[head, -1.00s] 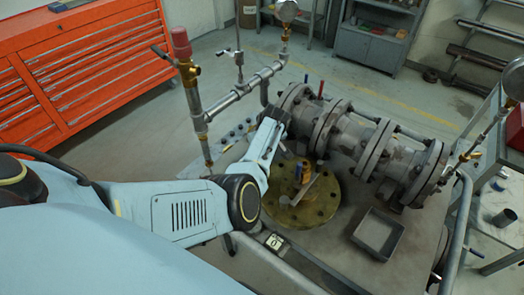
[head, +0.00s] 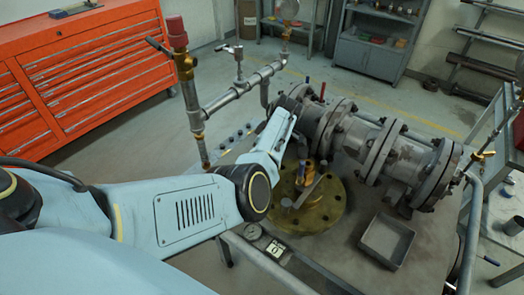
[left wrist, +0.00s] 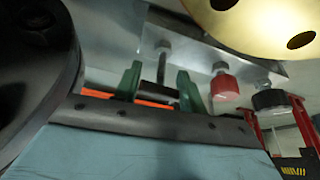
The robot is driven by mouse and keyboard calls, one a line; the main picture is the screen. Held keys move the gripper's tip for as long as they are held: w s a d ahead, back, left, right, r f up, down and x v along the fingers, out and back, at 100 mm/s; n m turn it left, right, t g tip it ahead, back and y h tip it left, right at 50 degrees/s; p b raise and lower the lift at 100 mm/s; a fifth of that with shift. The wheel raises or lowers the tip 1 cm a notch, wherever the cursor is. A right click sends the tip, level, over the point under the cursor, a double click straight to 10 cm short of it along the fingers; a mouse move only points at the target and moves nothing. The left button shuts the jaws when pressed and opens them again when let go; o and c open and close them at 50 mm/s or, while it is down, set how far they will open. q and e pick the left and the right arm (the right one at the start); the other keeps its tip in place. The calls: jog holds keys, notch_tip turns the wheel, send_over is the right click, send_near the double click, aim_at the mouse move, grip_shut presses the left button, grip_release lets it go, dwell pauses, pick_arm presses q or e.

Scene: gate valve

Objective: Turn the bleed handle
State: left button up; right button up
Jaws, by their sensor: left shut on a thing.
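My left arm reaches in from the left in the head view, its end at the near-left end of the grey flanged valve body (head: 385,150). The fingers are hidden there. In the left wrist view the green fingers of my left gripper (left wrist: 158,85) stand either side of a short metal piece (left wrist: 161,62), gripped between them. It appears to be the bleed handle, but I cannot identify it surely. A red knob (left wrist: 224,87) and a black knob (left wrist: 270,99) sit beside it, apart from the fingers. My right gripper is not in view.
A brass flange (head: 335,212) with a small blue-and-brass fitting lies on the bench, near my forearm. A grey tray (head: 387,241) stands to its right. Pipework with a red-capped fitting (head: 175,30) rises at left. An orange tool chest (head: 85,70) stands behind.

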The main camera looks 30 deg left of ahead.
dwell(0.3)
pick_arm(q)
jog(key=o, duration=0.9)
jog(key=shift+o, duration=0.2)
jog(key=shift+r, duration=0.1)
jog(key=p+v, duration=0.1)
jog(key=v, duration=1.2)
jog(key=shift+p, duration=0.35)
